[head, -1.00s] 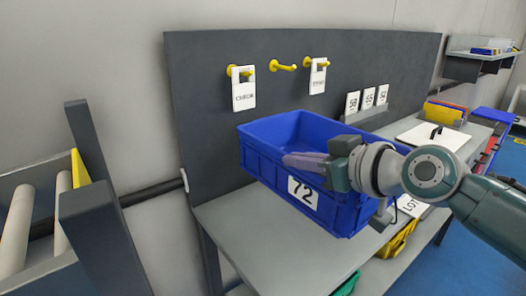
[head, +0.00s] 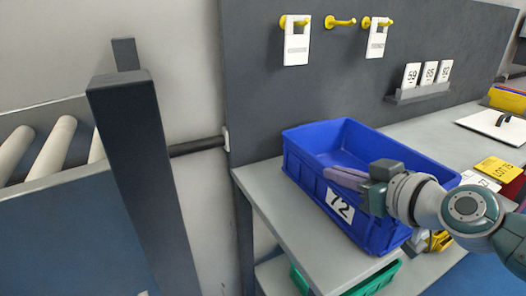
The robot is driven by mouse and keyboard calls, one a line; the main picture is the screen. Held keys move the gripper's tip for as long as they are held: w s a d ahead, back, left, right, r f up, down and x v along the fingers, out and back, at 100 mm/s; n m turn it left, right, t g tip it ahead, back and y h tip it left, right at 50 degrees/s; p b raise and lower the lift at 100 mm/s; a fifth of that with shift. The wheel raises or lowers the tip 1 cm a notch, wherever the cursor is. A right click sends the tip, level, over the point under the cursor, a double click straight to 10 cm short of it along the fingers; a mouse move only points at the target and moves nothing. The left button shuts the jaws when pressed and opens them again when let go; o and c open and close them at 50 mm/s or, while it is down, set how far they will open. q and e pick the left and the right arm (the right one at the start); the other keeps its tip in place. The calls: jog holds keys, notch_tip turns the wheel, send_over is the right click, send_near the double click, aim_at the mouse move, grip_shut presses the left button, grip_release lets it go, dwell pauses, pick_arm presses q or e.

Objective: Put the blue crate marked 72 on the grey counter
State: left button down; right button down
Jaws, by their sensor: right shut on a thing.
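The blue crate marked 72 (head: 316,190) is upright over the left part of the grey counter (head: 262,188). Its white 72 label faces the front, and its visible inside looks empty. My right gripper (head: 345,178) comes in from the right and is shut on the crate's front wall at the rim. The crate's base is close to the counter top; I cannot tell for sure whether it touches. My left gripper is not in view.
A dark back panel (head: 260,100) with yellow hooks and hanging tags stands behind the counter. Number cards (head: 428,73), a clipboard (head: 480,122) and a yellow card (head: 497,169) lie to the right. A roller conveyor (head: 52,148) with a dark post (head: 140,170) is at left. A green bin (head: 300,280) sits below.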

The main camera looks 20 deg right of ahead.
jog(key=shift+r, duration=0.1)
jog(key=c, duration=1.5)
grip_release()
jog(key=shift+f, duration=0.25)
jog(key=o, duration=0.5)
jog(key=shift+c, duration=0.2)
jog(key=shift+r, duration=0.1)
